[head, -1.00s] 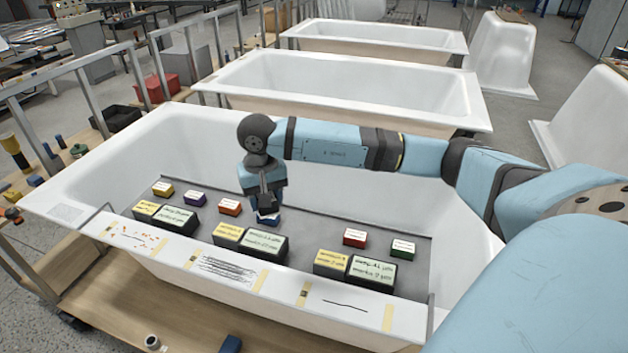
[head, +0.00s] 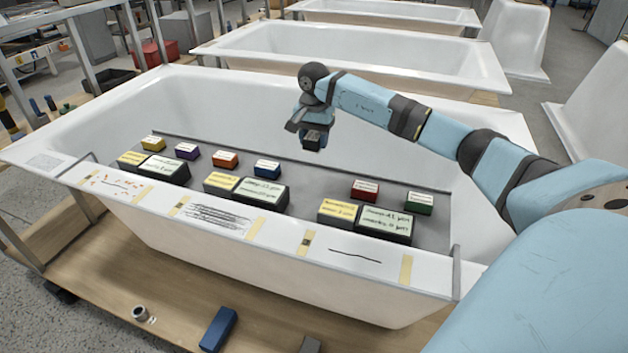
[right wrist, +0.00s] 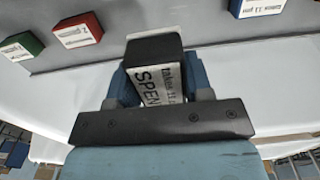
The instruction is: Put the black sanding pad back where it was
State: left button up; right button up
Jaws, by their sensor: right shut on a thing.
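My right gripper (head: 313,138) is shut on a black sanding pad (right wrist: 154,48), raised above the grey board (head: 310,172) across the tub. In the right wrist view the pad sits between the blue fingers, with a white label whose large letters read "SPEN", partly hidden. On the board, small labelled pads stand in a row: yellow (head: 153,144), purple (head: 187,151), orange (head: 225,160), blue (head: 267,168), red (head: 365,190) and green (head: 419,203). A gap lies between blue and red. My left gripper is not in view.
Three pairs of yellow and black labelled boxes stand nearer the tub rim, with black ones at left (head: 164,170), middle (head: 261,193) and right (head: 385,225). Marked sample panels are taped along the white rim (head: 280,240). A blue block (head: 219,329) lies on the wooden platform.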

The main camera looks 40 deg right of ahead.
aim_at(314, 186)
notch_tip(314, 186, down, 13)
jog(key=shift+f+b, duration=0.2)
jog(key=shift+b, duration=0.7)
jog(key=shift+f, duration=0.1)
jog(key=o, duration=1)
jog(key=shift+c, duration=0.2)
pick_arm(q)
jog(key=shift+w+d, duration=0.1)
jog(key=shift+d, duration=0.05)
